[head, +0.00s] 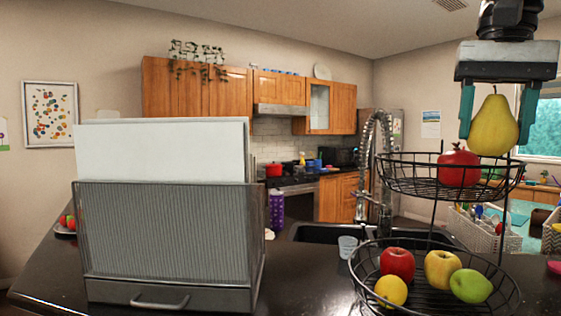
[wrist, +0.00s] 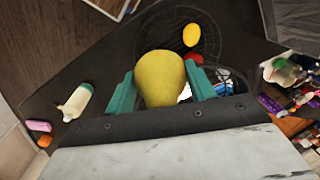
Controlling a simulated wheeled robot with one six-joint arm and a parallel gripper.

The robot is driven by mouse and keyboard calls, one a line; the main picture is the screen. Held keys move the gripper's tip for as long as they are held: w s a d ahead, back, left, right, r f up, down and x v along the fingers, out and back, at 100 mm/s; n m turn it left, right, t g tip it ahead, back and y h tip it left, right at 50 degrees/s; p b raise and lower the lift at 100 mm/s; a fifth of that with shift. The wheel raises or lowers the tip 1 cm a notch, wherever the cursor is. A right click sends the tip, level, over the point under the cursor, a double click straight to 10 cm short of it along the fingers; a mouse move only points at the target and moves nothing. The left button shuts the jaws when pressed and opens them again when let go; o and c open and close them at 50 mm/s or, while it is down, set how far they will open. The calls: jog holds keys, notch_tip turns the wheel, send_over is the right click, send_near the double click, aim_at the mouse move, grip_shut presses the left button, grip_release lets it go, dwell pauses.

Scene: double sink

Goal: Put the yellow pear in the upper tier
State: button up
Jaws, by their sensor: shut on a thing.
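The yellow pear (head: 493,127) is upright between the fingers of my gripper (head: 496,112), which is shut on it. In the head view it overlaps the right part of the upper tier (head: 400,189) of a black wire stand; whether it touches the basket I cannot tell. A red pomegranate (head: 458,167) lies in that tier, left of the pear. In the wrist view the pear (wrist: 161,78) sits between the teal fingertips of my gripper (wrist: 163,92), hiding part of the stand below. The lower tier (head: 436,304) holds several fruits.
A red apple (head: 397,263), a yellow apple (head: 441,268), a lemon (head: 391,290) and a green apple (head: 470,286) lie in the lower tier. A grey file holder (head: 170,235) stands at left. The faucet (head: 364,165) rises behind the stand. A bottle (wrist: 75,102) lies on the counter.

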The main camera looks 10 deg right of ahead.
jog(key=shift+w+d+f, duration=0.3)
jog(key=shift+w+f, duration=0.5)
jog(key=shift+w, duration=1.4)
jog(key=shift+w+d+f, duration=0.35)
jog(key=shift+w+f, duration=0.45)
jog(key=shift+w, duration=1.35)
jog(key=shift+w+d+f, duration=0.3)
jog(key=shift+w+f, duration=0.5)
jog(key=shift+w, duration=1.4)
jog(key=shift+f, duration=0.65)
jog(key=o, duration=1)
jog(key=shift+o, duration=0.2)
jog(key=shift+r, duration=0.1)
